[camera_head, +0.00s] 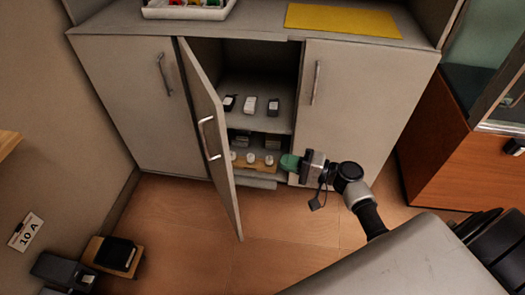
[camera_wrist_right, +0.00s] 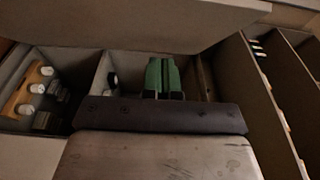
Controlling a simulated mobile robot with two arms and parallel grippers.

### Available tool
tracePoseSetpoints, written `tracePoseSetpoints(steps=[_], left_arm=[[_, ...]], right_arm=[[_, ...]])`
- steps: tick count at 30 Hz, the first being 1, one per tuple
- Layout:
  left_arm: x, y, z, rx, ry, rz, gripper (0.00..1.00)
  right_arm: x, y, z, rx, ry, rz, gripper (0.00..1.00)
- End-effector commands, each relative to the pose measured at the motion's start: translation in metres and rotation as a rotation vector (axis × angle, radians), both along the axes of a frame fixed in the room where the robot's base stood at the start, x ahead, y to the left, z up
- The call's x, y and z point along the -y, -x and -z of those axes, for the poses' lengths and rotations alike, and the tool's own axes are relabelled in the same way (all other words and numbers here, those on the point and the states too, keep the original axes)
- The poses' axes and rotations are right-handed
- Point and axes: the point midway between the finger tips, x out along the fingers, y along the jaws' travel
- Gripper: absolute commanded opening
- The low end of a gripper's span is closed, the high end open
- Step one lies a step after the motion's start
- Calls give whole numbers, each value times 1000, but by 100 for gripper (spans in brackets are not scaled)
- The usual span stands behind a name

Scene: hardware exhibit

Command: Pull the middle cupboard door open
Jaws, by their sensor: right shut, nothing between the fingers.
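The middle cupboard door (camera_head: 212,135) stands open, swung out toward me on its left edge. Its metal handle (camera_head: 207,138) faces left in the head view. The compartment behind it shows two levels with small dark boxes and white round items. My right gripper (camera_head: 289,161) has green fingers and is at the lower right of the opening, away from the handle and well right of the door. In the right wrist view its green fingers (camera_wrist_right: 162,76) are together, with nothing seen between them. My left gripper is not in view.
The left door (camera_head: 125,100) and right door (camera_head: 350,110) are closed. A yellow mat (camera_head: 342,20) and a white tray (camera_head: 187,12) lie on top. Dark items (camera_head: 115,255) stand at the lower left. A wooden cabinet (camera_head: 450,160) is at right. Floor before the cupboard is clear.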

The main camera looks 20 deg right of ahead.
Motion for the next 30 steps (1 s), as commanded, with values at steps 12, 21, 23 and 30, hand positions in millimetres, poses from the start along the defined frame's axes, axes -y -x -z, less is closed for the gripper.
tracePoseSetpoints(steps=[12,21,23,30], left_arm=[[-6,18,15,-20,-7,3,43],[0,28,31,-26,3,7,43],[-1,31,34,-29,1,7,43],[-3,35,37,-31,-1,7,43]], right_arm=[[-57,-57,-2,3,-1,1,0],[-99,-68,-1,0,0,3,0],[-103,-67,-1,0,1,2,0],[-108,-67,0,0,1,4,0]])
